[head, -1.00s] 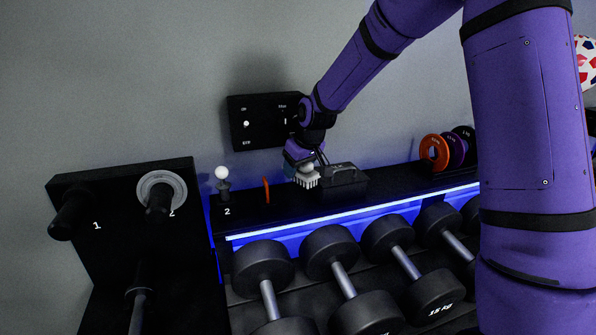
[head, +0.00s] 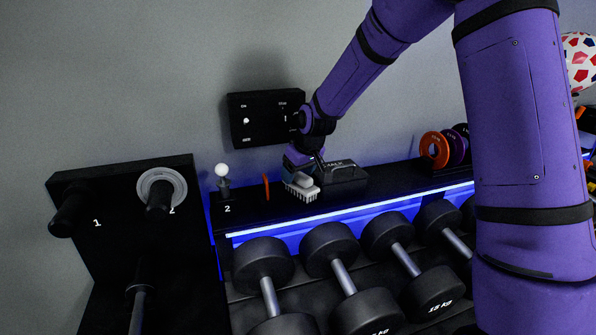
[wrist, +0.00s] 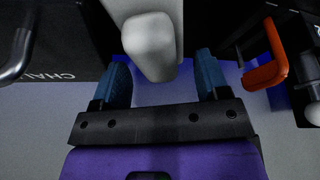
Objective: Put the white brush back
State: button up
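The white brush (head: 301,187) has a pale rounded back and bristles pointing down. It appears to rest on the black shelf, at the front left of the chalk box (head: 344,184). My gripper (head: 292,171) is just above and behind it, with the arm reaching in from the right. In the wrist view, my gripper's blue fingers (wrist: 163,75) stand apart, and the brush's white end (wrist: 152,42) shows between and beyond them. A gap shows at the right finger. The brush's underside is hidden in the wrist view.
A black switch panel (head: 262,125) is on the wall behind. Weight plates (head: 436,149) stand to the right. Dumbbells (head: 328,246) sit below the lit shelf edge.

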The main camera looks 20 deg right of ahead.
jog(key=shift+o, duration=0.4)
jog(key=shift+r, duration=0.3)
jog(key=v, duration=1.2)
jog(key=shift+r, duration=0.35)
jog(key=s+d+r+m+h, duration=0.1)
jog(key=s+r, duration=0.3)
jog(key=s, duration=0.4)
jog(key=s+d+r+m+h, duration=0.1)
jog(key=s+r, duration=0.2)
jog(key=s, duration=0.6)
jog(key=s+d+m+t, duration=0.1)
jog(key=s+d+m, duration=0.1)
jog(key=s, duration=1.5)
jog(key=shift+s+d+f, duration=0.15)
jog(key=shift+d+f, duration=0.05)
jog(key=shift+d, duration=0.25)
